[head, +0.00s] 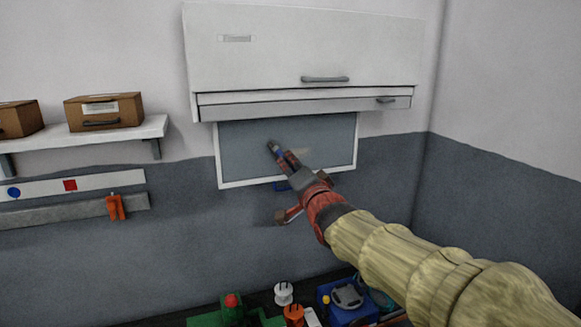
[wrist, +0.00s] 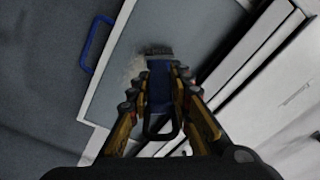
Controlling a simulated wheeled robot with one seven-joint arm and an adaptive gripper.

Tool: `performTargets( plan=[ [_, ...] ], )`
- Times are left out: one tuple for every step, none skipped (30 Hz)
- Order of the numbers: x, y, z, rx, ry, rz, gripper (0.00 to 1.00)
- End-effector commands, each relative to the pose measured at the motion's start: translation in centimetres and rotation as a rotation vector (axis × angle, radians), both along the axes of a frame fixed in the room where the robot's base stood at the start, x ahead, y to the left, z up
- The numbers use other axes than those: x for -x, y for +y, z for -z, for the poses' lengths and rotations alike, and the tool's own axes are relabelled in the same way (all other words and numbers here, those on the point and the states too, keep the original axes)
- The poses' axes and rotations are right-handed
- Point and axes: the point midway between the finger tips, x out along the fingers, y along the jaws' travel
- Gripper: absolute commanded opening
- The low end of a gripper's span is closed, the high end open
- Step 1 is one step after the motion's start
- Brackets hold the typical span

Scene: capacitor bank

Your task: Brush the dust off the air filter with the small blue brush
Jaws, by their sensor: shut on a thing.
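The air filter (head: 240,145) is a grey panel in a white frame on the wall, under a white cabinet. In the wrist view the filter (wrist: 198,28) fills the upper middle, and a pale dusty patch shows beside the brush. My gripper (head: 283,160) is in front of the filter. In the wrist view my gripper (wrist: 158,88) is shut on the small blue brush (wrist: 159,88). The dark bristles point at the filter's surface. I cannot tell for sure whether they touch it. The gripper hides part of the filter in the head view.
The white cabinet (head: 300,50) overhangs the filter's top edge. A blue handle (wrist: 97,45) sits beside the filter's frame. A shelf with brown boxes (head: 104,110) is at the left. An orange clamp (head: 115,207) hangs on a rail. Several items, including a blue box (head: 345,312), stand below.

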Motion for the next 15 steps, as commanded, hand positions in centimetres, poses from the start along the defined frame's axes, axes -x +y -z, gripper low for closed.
performTargets(
  plan=[
    [0.03,-0.07,0.59,0.000,0.000,0.000,0.00],
    [0.05,-0.08,0.76,0.000,0.000,0.000,0.00],
    [0.07,-0.11,0.93,0.000,0.000,0.000,0.00],
    [0.08,-0.13,0.99,0.001,0.000,0.000,0.00],
    [0.08,-0.13,1.00,0.001,0.000,0.000,0.00],
    [0.09,-0.14,0.97,0.001,0.000,0.000,0.00],
    [0.10,-0.14,0.92,0.000,0.000,0.000,0.00],
    [0.10,-0.14,0.88,0.000,0.000,0.000,0.00],
    [0.10,-0.14,0.85,0.000,0.000,0.000,0.00],
    [0.10,-0.14,0.84,0.000,0.000,0.000,0.00],
    [0.10,-0.15,0.84,0.000,-0.001,0.001,0.00],
    [0.08,-0.17,0.83,0.000,-0.001,0.001,0.00],
    [0.05,-0.23,0.82,0.001,-0.001,0.001,0.00],
    [0.00,-0.32,0.80,0.001,0.000,0.001,0.00],
    [-0.10,-0.51,0.77,0.001,0.001,0.002,0.00]
  ],
)
